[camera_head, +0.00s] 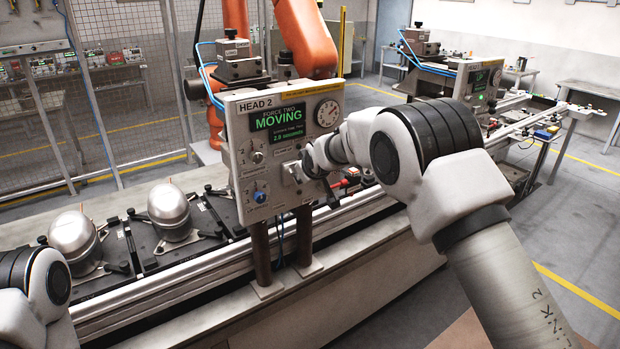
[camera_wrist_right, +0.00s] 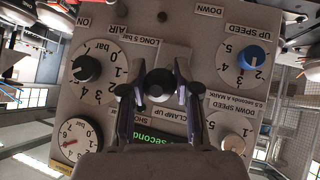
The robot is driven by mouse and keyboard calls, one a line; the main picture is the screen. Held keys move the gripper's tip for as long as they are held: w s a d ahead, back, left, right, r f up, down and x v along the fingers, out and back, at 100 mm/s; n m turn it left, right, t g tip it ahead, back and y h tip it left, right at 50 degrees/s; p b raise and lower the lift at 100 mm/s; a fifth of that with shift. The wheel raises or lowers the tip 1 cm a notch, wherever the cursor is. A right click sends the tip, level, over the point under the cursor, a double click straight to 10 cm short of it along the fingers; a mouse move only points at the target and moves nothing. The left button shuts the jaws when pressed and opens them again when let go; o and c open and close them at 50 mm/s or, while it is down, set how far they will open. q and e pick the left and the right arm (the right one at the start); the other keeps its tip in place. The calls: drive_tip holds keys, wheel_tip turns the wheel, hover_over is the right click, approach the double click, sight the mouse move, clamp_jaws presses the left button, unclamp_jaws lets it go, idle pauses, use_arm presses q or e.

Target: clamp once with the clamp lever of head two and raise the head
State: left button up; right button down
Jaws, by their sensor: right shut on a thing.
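The head two panel (camera_head: 240,160) stands upright on two posts. Its green display (camera_head: 277,120) reads "MOVING" and "2.0 seconds". My right gripper (camera_head: 304,168) is at the panel's lower right. In the right wrist view the picture is upside down, and my right gripper (camera_wrist_right: 160,98) is shut on the black-knobbed clamp lever (camera_wrist_right: 160,83), one finger on each side. The label "CLAMP UP" shows beside it. The lever is mostly hidden behind my gripper in the head view. My left arm shows at the lower left, but its gripper is out of view.
A blue up-speed knob (camera_wrist_right: 254,57), a pale down-speed knob (camera_wrist_right: 233,142) and a black pressure knob (camera_wrist_right: 86,68) sit close around the lever. Two silver compressors (camera_head: 75,233) (camera_head: 168,204) stand on the line to the left. A second panel (camera_head: 480,85) stands farther right.

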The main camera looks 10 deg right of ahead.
drive_tip(key=shift+w+r, duration=0.1)
drive_tip(key=shift+r, duration=0.1)
drive_tip(key=shift+r+g, duration=0.1)
drive_tip(key=shift+g, duration=0.2)
drive_tip(key=c, duration=0.8)
unclamp_jaws()
drive_tip(key=v, duration=1.1)
drive_tip(key=shift+s+a+r, duration=0.15)
drive_tip(key=shift+s+r, duration=0.15)
